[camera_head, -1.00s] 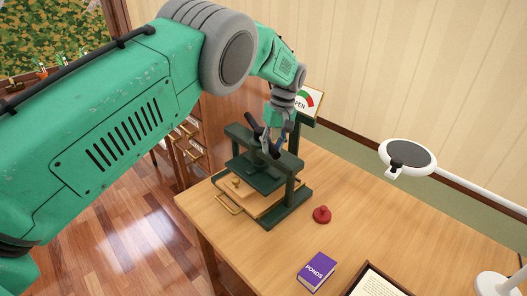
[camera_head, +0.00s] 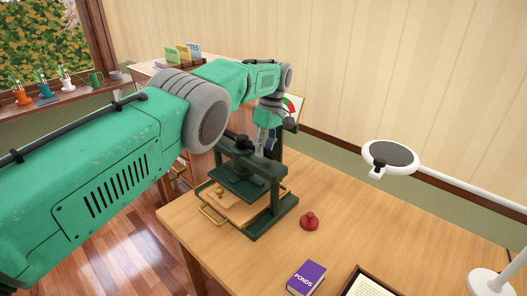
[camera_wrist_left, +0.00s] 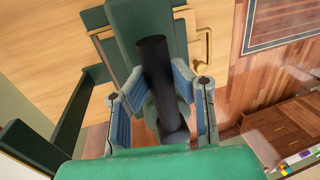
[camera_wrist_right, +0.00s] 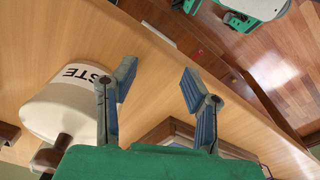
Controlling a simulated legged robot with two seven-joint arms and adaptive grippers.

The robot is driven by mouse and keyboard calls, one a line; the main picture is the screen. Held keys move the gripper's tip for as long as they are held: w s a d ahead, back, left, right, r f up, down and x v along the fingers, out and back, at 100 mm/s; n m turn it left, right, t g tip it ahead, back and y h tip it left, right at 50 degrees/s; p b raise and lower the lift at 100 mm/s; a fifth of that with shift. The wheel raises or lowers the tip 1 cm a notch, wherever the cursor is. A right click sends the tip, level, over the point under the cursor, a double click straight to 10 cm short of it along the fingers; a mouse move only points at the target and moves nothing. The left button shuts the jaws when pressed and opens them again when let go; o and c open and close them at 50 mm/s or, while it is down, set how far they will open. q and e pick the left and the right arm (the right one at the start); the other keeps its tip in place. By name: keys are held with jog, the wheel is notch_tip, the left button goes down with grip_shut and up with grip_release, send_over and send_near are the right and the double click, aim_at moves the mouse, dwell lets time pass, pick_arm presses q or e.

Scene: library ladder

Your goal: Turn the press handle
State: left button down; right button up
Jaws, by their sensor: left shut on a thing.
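The dark green press (camera_head: 272,222) stands on the wooden desk, with a wooden board and a brass pull at its base. Its black handle (camera_head: 236,138) is on top of the frame. My left gripper (camera_head: 267,140) is over the press top, shut on the handle. In the left wrist view the black handle bar (camera_wrist_left: 155,75) lies between the blue-padded fingers (camera_wrist_left: 158,95). The handle's far side is partly hidden in the head view. My right gripper (camera_wrist_right: 158,76) is open and empty in the right wrist view, and is out of the head view.
A red knobbed object (camera_head: 310,222) and a purple book (camera_head: 306,278) lie right of the press. A framed sheet (camera_head: 370,285) and a white lamp (camera_head: 390,156) are farther right.

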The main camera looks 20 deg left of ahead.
pick_arm(q)
jog(key=shift+w+r, duration=0.3)
jog(key=shift+r, duration=0.15)
jog(key=c, duration=1.5)
grip_release()
jog(key=shift+o, duration=0.7)
jog(key=shift+w+d+f, duration=0.1)
jog(key=shift+w+f, duration=0.1)
jog(key=shift+f, duration=0.05)
jog(key=shift+s, duration=0.25)
